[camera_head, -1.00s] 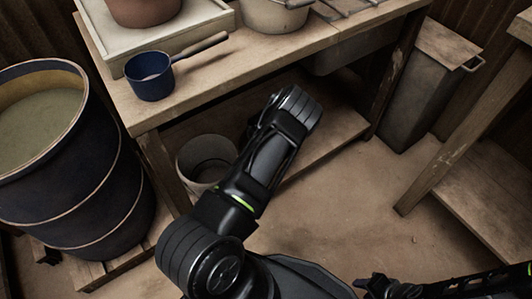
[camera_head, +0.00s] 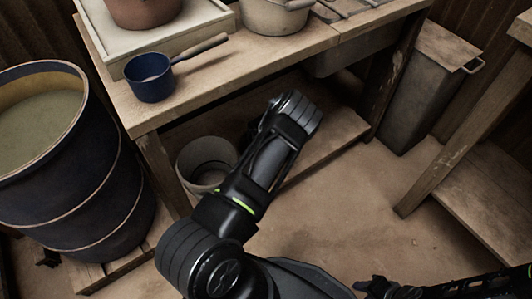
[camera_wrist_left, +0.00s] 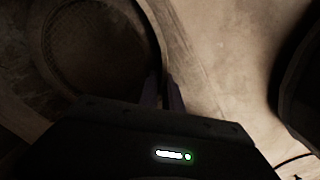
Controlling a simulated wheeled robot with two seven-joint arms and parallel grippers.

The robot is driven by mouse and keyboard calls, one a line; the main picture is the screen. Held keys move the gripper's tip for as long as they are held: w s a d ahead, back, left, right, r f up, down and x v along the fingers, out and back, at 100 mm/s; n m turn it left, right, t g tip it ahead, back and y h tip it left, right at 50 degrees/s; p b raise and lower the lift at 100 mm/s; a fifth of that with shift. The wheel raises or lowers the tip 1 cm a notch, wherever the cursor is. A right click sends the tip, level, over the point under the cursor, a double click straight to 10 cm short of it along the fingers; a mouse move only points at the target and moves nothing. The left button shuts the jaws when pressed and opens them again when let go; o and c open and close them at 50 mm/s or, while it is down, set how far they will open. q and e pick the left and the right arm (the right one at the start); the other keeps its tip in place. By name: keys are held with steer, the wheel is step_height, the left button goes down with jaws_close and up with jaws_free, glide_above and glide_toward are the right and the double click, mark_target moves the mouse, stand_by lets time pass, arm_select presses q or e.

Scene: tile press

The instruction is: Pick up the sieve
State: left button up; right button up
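The sieve (camera_wrist_left: 92,48) shows in the left wrist view as a dark round mesh inside a curved rim at the upper left. My left gripper (camera_wrist_left: 162,92) is at the near right part of that rim. Its two fingers are close together with the rim's edge between them. In the head view my left arm reaches under the table, and its gripper and the sieve are hidden there. The tip of my right gripper (camera_head: 366,284) shows dark at the bottom right, away from the table, and its opening is not clear.
The wooden table (camera_head: 215,85) stands above my left arm. A blue dipper (camera_head: 150,78) and a pot (camera_head: 272,15) are on it. A pale bucket (camera_head: 207,160) stands below. A large barrel (camera_head: 75,200) is at the left, a metal bin (camera_head: 420,90) at the right. The middle floor is clear.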

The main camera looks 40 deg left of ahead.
arm_select(q)
jaws_close()
stand_by(1.0)
steer(key=shift+r+p, duration=0.45)
steer(key=shift+r, duration=0.45)
step_height(320, 180, up, 2)
steer(key=shift+r+p, duration=0.15)
steer(key=shift+p, duration=0.4)
steer(key=s+d+p, duration=0.1)
steer(key=s+d, duration=0.1)
steer(key=d, duration=0.6)
steer(key=s+d+p, duration=0.2)
steer(key=s+d, duration=0.1)
steer(key=d, duration=0.6)
steer(key=shift+f, duration=0.3)
steer(key=shift+d, duration=0.15)
